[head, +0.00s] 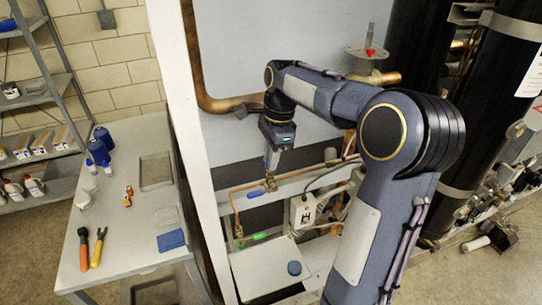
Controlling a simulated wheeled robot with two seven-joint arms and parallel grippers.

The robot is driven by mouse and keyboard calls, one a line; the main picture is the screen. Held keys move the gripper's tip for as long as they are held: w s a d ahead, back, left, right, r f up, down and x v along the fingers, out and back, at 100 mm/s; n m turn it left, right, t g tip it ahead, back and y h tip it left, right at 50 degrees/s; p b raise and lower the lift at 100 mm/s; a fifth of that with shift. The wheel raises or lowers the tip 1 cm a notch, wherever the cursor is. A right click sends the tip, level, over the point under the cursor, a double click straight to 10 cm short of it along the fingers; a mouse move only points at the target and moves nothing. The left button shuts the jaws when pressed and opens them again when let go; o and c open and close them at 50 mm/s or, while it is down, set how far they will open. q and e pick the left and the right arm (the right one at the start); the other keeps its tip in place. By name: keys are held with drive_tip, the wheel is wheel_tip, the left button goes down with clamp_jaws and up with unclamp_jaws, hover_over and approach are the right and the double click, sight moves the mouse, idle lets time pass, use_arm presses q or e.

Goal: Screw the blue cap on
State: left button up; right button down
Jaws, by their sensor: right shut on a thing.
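My right gripper (271,165) points down at the copper pipe and brass valve (270,184) in front of the grey panel. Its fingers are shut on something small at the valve. The fingers and the view's size hide what it is. A blue lever (256,193) sticks out to the left just below the fingertips. A round blue cap-like piece (294,268) sits on the white box top (262,268) lower down, apart from the gripper. I cannot tell whether it is the task's cap. My left gripper is out of view.
A white post (185,130) stands between bench and rack. Black cylinders (480,110) stand at right. A red-knobbed valve (370,52) is above.

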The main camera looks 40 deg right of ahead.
drive_tip(key=shift+f, duration=0.15)
drive_tip(key=c, duration=1.2)
unclamp_jaws()
drive_tip(key=shift+c, duration=0.2)
drive_tip(key=c, duration=0.9)
drive_tip(key=m, duration=0.4)
drive_tip(key=shift+s+m+t, duration=0.1)
drive_tip(key=shift+m+t, duration=0.2)
drive_tip(key=shift+m, duration=0.1)
drive_tip(key=m+h, duration=0.1)
drive_tip(key=m, duration=0.5)
drive_tip(key=shift+a+t, duration=0.1)
drive_tip(key=shift+t, duration=0.2)
drive_tip(key=o, duration=0.8)
